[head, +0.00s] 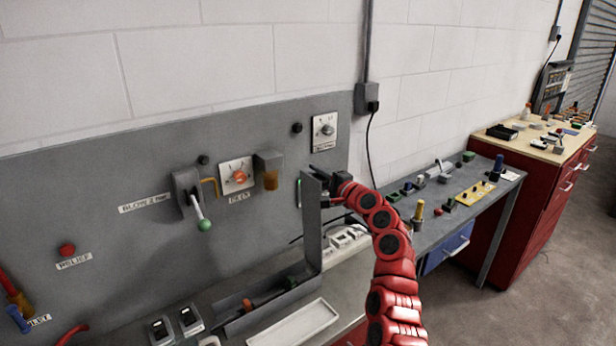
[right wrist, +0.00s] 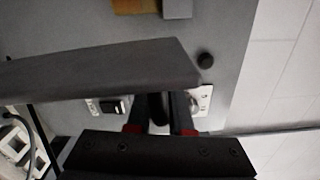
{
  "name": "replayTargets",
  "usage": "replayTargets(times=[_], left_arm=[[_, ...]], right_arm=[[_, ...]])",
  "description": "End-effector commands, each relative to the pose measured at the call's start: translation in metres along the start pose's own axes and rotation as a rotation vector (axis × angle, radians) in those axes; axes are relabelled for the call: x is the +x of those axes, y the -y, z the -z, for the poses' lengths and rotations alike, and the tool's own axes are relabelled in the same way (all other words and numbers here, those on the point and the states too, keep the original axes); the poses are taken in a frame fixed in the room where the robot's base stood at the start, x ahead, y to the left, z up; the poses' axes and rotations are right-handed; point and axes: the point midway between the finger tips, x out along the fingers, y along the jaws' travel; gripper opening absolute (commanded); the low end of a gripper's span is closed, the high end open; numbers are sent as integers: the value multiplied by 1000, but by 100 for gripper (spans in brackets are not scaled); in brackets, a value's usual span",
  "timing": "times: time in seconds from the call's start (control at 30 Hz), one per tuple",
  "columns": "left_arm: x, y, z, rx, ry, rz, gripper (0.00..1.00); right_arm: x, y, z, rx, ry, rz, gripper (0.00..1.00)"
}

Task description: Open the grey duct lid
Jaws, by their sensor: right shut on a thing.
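The grey duct lid (head: 311,225) stands upright at the right end of the long grey duct (head: 265,323) in the head view. The duct's inside shows, with an orange piece (head: 247,304) and dark parts in it. My right gripper (head: 326,190) is at the top of the lid, shut on its upper edge. In the right wrist view the lid (right wrist: 100,72) is a dark slab crossing in front of the fingers (right wrist: 160,110), so their tips are partly hidden. My left gripper is not in view.
A grey wall panel behind the duct carries a green-knobbed lever (head: 204,224), an orange dial (head: 239,176) and a red button (head: 67,249). A white tray (head: 292,326) lies in front of the duct. Small parts cover the bench at right (head: 440,215).

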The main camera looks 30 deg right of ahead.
Motion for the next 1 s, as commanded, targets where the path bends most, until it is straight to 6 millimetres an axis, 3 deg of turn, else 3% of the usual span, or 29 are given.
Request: replayTargets(times=[0.53,0.57,0.7,1.0], left_arm=[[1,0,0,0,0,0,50],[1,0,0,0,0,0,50],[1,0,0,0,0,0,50],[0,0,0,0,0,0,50]], right_arm=[[0,2,4,24,0,5,0],[0,2,4,24,0,4,25],[0,1,4,24,0,3,47],[0,0,5,23,0,2,47]])
